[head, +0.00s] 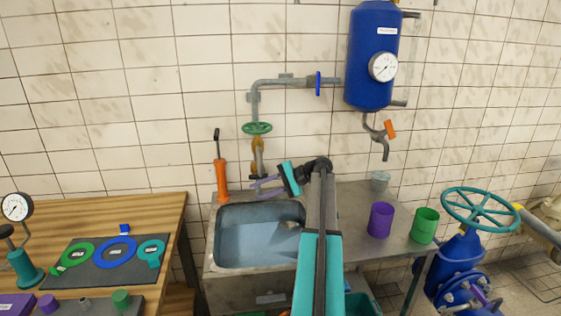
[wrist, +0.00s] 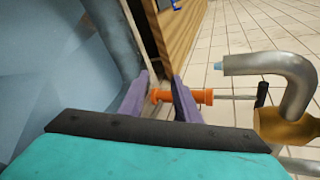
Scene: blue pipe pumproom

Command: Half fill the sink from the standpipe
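The steel sink (head: 209,243) stands left of centre in the head view. Inside it is a pale blue surface that looks like water (head: 245,243), below the rim; it also fills the left of the wrist view (wrist: 50,70). My gripper (head: 266,187) is over the sink's back edge, beside the standpipe. Its purple fingers (wrist: 159,98) are apart with nothing between them.
An orange hand pump (head: 221,180) stands behind the sink's left corner. A purple cup (head: 380,220) and a green cup (head: 425,226) stand right of my arm. A wooden bench (head: 120,212) is left; a blue tank (head: 372,60) hangs above. A teal-wheeled valve (head: 478,210) stands right.

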